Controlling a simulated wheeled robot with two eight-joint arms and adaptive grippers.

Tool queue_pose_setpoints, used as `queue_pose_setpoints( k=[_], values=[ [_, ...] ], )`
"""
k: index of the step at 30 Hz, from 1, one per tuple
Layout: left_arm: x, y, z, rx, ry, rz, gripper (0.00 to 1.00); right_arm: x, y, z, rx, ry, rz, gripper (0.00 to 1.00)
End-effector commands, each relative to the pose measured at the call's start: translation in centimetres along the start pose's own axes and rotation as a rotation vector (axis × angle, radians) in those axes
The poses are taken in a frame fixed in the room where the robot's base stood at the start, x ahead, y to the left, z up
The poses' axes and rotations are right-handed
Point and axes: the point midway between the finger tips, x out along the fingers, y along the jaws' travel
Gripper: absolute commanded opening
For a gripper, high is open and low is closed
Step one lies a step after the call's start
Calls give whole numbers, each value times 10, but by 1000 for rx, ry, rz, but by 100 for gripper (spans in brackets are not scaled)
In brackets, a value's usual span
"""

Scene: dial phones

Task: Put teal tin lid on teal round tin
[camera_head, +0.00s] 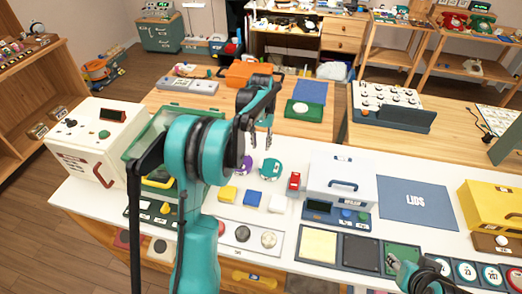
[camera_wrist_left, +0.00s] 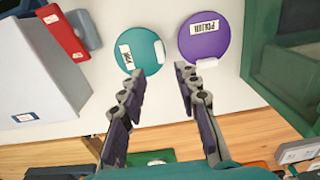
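A round teal piece (camera_head: 270,169) with a white label and a small pale tab is on the white counter. It also shows in the left wrist view (camera_wrist_left: 146,44). I cannot tell whether it is the tin, its lid, or both together. A similar purple round piece (camera_head: 245,164) is beside it, also seen in the left wrist view (camera_wrist_left: 203,36). My left gripper (camera_head: 262,143) is open and empty, above and behind the two pieces; its fingers in the wrist view (camera_wrist_left: 161,72) point toward them. My right gripper (camera_head: 398,264) is partly visible near the front right; its opening is unclear.
A blue mat marked LIDS (camera_head: 416,205) lies bare at the right. A white box (camera_head: 342,176) and a red item (camera_head: 294,183) stand right of the teal piece. Yellow, blue and white blocks (camera_head: 253,198) lie in front. A green case (camera_wrist_left: 288,60) flanks the purple piece.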

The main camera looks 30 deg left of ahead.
Motion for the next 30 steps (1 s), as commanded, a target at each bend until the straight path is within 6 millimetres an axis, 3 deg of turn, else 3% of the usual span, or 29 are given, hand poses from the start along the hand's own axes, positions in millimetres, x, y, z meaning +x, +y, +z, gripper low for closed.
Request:
queue_pose_setpoints(
  k=[7, 11, 21, 30],
  values=[
    [-27, 1, 2, 2, 4, 0, 32, -6, 0, -4, 0, 0, 0, 40],
    [-44, 10, 15, 16, 35, 0, 32, -6, 0, -4, 0, 0, 0, 40],
    [-100, 51, 102, 93, 220, 9, 32, -5, 0, -4, 0, 0, 0, 40],
    [-112, 74, 189, 160, 392, 32, 32, -5, 0, -4, 0, 0, 0, 40]
  ],
)
